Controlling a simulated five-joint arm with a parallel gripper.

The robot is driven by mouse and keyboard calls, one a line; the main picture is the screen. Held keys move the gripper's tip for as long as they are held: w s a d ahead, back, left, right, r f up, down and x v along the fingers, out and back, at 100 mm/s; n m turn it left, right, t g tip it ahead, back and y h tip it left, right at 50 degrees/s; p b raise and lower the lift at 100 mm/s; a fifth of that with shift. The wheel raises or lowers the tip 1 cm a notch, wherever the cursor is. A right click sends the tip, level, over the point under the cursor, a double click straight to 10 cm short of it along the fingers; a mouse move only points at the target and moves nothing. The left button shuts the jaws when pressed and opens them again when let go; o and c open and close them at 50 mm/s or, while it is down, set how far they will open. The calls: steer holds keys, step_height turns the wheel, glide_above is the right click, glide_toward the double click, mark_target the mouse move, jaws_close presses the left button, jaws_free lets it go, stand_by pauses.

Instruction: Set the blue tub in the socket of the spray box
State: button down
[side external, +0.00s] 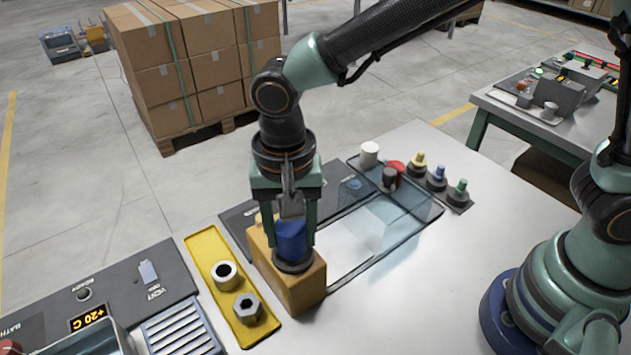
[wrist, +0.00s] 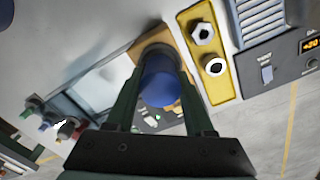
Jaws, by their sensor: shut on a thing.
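The blue tub (side external: 291,238) is upright between the two fingers of my gripper (side external: 288,222), which is shut on it. It also shows between the fingers in the wrist view (wrist: 160,82). Its lower end is at a dark ring (side external: 293,266) on top of a tan block (side external: 305,290); I cannot tell whether it rests in the ring or hangs just above. A clear-walled box (side external: 405,205), seemingly the spray box, stands to the right of the block. Its socket cannot be made out clearly.
A yellow tray (side external: 217,303) with a white ring and a grey hex piece lies left of the block. A white cylinder (side external: 369,154), a red piece (side external: 395,168) and several coloured knobs (side external: 438,175) stand behind the clear box.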

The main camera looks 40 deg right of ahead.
steer(key=shift+f, duration=0.7)
stand_by(0.3)
steer(key=shift+c, duration=1)
jaws_free()
steer(key=shift+o, duration=0.4)
steer(key=shift+o, duration=0.6)
steer(key=shift+r, duration=3.45)
